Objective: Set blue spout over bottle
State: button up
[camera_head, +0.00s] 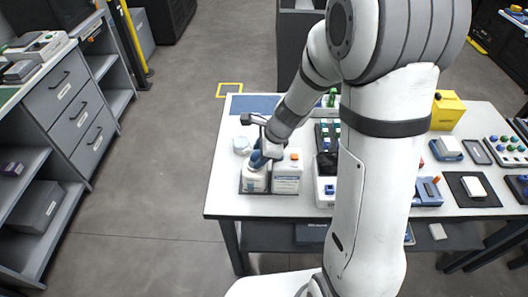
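My arm reaches down from the upper right, and my gripper is at the bottle's top. Its fingertips are blurred against the blue piece, so their opening does not show.
A yellow container (447,110) stands at the back right. My arm hides part of the table's middle.

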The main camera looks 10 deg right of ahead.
jog(key=shift+r, duration=0.2)
jog(key=p+v, duration=0.1)
jog(key=v, duration=0.6)
jog(key=shift+r, duration=0.2)
jog(key=shift+s+d, duration=0.1)
jog(key=shift+d, duration=0.05)
jog(key=s+d+r+n+h, duration=0.2)
jog(key=s+r+n, duration=0.3)
jog(key=s+n, duration=0.3)
jog(key=s+d+r+n+h, duration=0.2)
jog(key=s+d+r+n, duration=0.3)
jog(key=s+n, duration=0.3)
jog(key=shift+s+n+t, duration=0.2)
jog(key=shift+n+t, duration=0.1)
jog(key=shift+n, duration=0.9)
